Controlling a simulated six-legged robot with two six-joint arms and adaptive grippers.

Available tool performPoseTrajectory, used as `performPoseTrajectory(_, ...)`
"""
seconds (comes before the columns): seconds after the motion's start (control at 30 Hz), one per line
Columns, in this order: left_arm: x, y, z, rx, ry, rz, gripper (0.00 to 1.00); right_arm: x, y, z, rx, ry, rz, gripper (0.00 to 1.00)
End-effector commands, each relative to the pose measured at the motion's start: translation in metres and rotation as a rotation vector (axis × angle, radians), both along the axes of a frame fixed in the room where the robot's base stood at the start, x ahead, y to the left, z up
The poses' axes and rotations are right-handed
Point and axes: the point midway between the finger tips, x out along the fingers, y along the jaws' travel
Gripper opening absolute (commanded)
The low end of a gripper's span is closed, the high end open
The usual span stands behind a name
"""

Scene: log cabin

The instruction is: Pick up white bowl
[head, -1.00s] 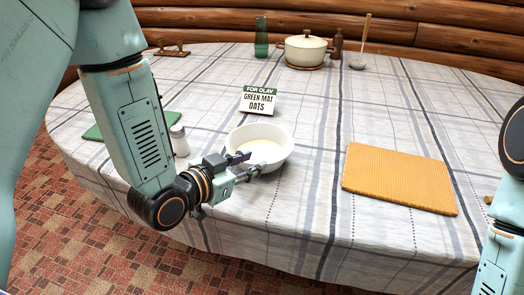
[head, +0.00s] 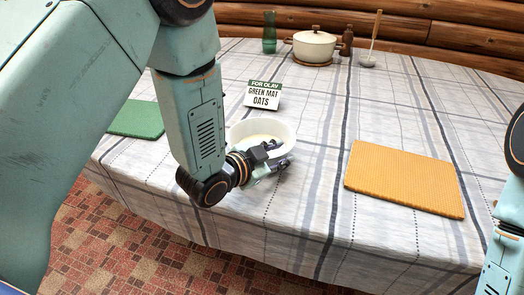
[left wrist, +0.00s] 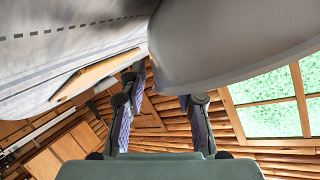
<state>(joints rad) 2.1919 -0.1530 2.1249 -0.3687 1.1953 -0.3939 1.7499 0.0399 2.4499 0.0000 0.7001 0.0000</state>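The white bowl (head: 284,128) stands upright near the front of the table, with pale contents inside. My left gripper (head: 279,155) is at its near right side, low by the rim. The arm hides part of the bowl's left side. In the left wrist view the bowl (left wrist: 235,40) fills the upper right as a large grey curved surface. There the two fingers of my left gripper (left wrist: 160,95) are spread apart, close to the bowl's wall. Whether they touch it is unclear. My right gripper is out of view; only part of the right arm shows.
A sign (head: 262,95) reading "FOR OLAV GREEN MAT OATS" stands behind the bowl. A green mat (head: 138,118) lies left, an orange mat (head: 404,179) right. A pot (head: 313,46), green glass (head: 269,33) and brown bottle (head: 347,40) stand at the back.

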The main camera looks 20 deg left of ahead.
Motion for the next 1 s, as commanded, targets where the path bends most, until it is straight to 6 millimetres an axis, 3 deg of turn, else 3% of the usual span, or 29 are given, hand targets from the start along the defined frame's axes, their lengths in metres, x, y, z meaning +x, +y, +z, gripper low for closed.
performPoseTrajectory(0.3, 0.0061, -0.0044, -0.0015, 0.000, 0.000, 0.002, 0.31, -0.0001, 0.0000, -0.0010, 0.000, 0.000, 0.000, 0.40)
performPoseTrajectory(0.67, 0.0059, -0.0044, -0.0015, 0.000, 0.001, 0.002, 0.01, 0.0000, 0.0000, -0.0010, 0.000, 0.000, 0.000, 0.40)
performPoseTrajectory(1.0, 0.0054, -0.0042, -0.0023, 0.000, 0.002, 0.003, 0.00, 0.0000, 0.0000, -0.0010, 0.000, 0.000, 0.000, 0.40)
